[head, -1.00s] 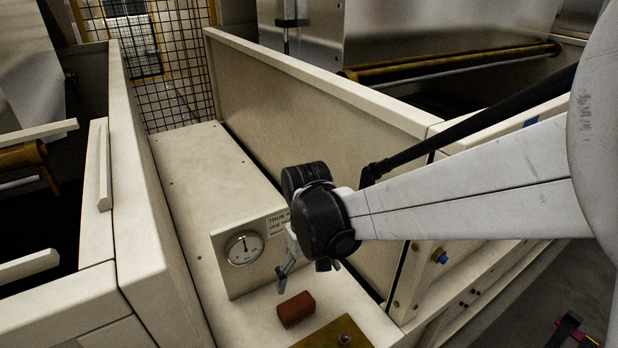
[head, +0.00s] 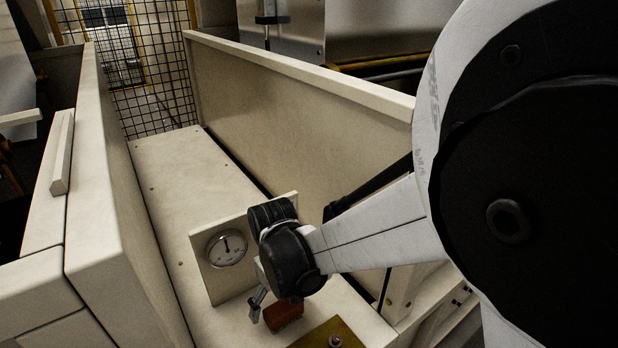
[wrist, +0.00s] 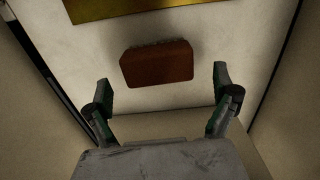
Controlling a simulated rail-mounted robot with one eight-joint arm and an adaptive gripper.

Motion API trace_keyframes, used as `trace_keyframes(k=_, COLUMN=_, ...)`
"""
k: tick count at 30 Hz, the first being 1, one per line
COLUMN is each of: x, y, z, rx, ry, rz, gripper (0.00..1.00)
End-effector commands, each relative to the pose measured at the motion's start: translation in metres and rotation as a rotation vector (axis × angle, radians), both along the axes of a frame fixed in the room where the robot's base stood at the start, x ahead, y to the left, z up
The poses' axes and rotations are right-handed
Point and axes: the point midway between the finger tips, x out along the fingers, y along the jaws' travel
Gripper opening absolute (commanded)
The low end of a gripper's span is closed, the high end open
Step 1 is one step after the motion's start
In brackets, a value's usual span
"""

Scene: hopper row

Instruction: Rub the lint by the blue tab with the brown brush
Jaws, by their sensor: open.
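The brown brush (head: 284,316) is a small reddish-brown block lying on the cream ledge in front of the dial panel. In the wrist view the brush (wrist: 157,63) lies just beyond my fingertips, centred between them, with a dark rough edge along its far side. My gripper (wrist: 162,80) is open and empty, its two fingers spread wider than the brush. In the head view my gripper (head: 257,306) is just left of the brush and partly hidden by my wrist. I see neither the lint nor the blue tab in the current views.
A round gauge (head: 226,248) sits on an upright panel behind the brush. A brass plate (head: 335,335) with a knob lies close to the brush at the front; it also shows in the wrist view (wrist: 130,8). Tall cream walls (head: 290,115) flank the ledge on both sides.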

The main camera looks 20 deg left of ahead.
Motion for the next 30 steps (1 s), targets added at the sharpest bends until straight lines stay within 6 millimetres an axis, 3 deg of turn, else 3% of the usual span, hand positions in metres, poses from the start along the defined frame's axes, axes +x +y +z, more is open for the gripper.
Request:
trace_keyframes(k=1, x=0.000, y=0.000, z=-0.011, rx=0.000, ry=0.000, rz=0.000, gripper=0.94)
trace_keyframes(k=6, x=0.001, y=0.000, z=-0.026, rx=0.000, ry=0.000, rz=-0.002, gripper=0.94)
trace_keyframes(k=19, x=0.001, y=-0.001, z=-0.030, rx=0.000, ry=0.000, rz=-0.003, gripper=0.92)
trace_keyframes(k=30, x=0.001, y=-0.001, z=-0.030, rx=0.000, ry=0.000, rz=-0.003, gripper=0.43)
